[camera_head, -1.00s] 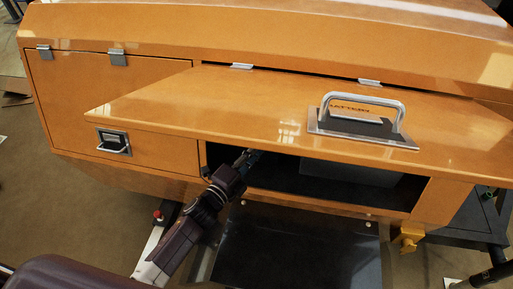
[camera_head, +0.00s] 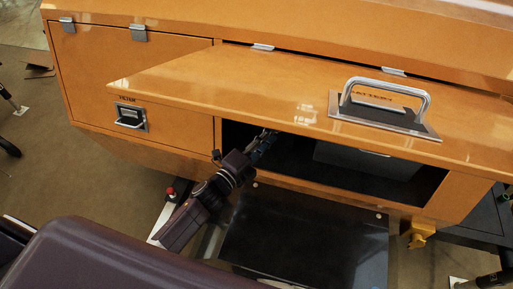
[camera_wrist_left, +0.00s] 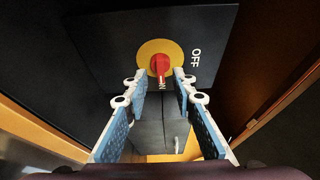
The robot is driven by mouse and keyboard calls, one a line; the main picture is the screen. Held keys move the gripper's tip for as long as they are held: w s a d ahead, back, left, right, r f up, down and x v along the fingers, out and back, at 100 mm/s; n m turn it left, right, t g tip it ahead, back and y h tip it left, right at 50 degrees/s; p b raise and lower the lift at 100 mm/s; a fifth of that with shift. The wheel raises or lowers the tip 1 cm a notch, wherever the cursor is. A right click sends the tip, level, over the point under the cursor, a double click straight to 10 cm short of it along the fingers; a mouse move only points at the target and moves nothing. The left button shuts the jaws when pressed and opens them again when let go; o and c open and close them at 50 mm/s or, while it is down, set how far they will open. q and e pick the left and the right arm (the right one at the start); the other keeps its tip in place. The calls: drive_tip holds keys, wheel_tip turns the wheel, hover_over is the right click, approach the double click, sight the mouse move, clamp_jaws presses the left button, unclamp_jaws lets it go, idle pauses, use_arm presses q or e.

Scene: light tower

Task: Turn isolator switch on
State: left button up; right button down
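The isolator switch is a red knob (camera_wrist_left: 160,66) on a yellow disc (camera_wrist_left: 146,50), set in a dark plate (camera_wrist_left: 100,45) inside the compartment. "OFF" is printed right of the disc; lettering below the knob is partly hidden. The knob's grip runs roughly up and down in the left wrist view. My left gripper (camera_wrist_left: 160,88) is open, its blue-padded fingers on either side of the knob's lower end; I cannot tell whether they touch it. In the head view the left gripper (camera_head: 264,140) reaches into the opening under the raised battery flap (camera_head: 240,92). The switch is hidden there. My right gripper is out of view.
The flap with its metal handle (camera_head: 385,97) hangs above my arm. A grey box (camera_head: 365,160) sits right of the gripper inside the compartment. A closed filter door (camera_head: 130,75) is at the left. The compartment's wooden edge (camera_head: 330,197) lies below.

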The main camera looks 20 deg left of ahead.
use_arm(q)
drive_tip(key=v, duration=1)
drive_tip(key=shift+s, duration=0.25)
drive_tip(key=shift+a+f, duration=0.1)
